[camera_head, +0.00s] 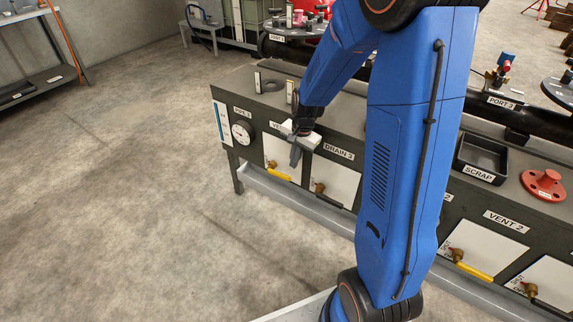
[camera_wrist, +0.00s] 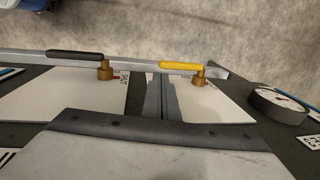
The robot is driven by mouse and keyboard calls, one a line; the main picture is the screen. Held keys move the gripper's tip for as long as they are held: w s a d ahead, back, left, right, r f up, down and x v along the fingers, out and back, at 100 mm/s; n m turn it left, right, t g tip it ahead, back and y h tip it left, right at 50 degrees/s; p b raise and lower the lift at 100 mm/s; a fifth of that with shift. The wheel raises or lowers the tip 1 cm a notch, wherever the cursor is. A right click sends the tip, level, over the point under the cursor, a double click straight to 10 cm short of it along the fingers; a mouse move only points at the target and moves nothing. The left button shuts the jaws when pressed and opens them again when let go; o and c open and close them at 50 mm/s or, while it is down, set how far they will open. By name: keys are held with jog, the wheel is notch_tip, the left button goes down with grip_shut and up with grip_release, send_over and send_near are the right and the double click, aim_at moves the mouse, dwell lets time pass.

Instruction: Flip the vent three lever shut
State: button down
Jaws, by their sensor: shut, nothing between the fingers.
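The vent three lever is the yellow handle (camera_head: 277,174) on a brass valve on the left white panel of the bench front. It lies roughly level, pointing right from its valve in the head view. In the wrist view the yellow lever (camera_wrist: 182,66) is right of centre, its free end pointing left. My gripper (camera_head: 295,165) is shut and empty, pointing down in front of the bench, close above the lever's free end in the head view. In the wrist view its fingers (camera_wrist: 160,80) appear just below that end; contact cannot be told. The "VENT" label is partly hidden by my gripper.
The black drain three lever (camera_head: 328,201) is close by on the right; it also shows in the wrist view (camera_wrist: 75,55). A round gauge (camera_head: 242,132) sits to the left. A grey rail (camera_head: 290,197) runs below the panels. The floor at left is clear.

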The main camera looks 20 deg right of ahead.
jog(key=shift+s+d+r, duration=0.45)
jog(key=shift+s+d, duration=0.05)
jog(key=shift+s, duration=0.25)
jog(key=shift+s+d+r, duration=0.45)
jog(key=shift+s+r, duration=0.05)
jog(key=shift+s, duration=0.25)
jog(key=shift+s+d+r, duration=0.45)
jog(key=shift+s+d, duration=0.05)
jog(key=shift+s, duration=0.25)
jog(key=s+a+r+n+t, duration=0.1)
jog(key=s+a+r+n, duration=0.1)
jog(key=s+r+n, duration=0.3)
jog(key=s+a+r+n+t+h, duration=0.1)
jog(key=s+r+n, duration=0.5)
jog(key=s+r, duration=0.7)
jog(key=s+a+t, duration=0.1)
jog(key=s+a, duration=0.1)
jog(key=s, duration=0.5)
jog(key=shift+a+r, duration=0.15)
jog(key=shift+r, duration=0.2)
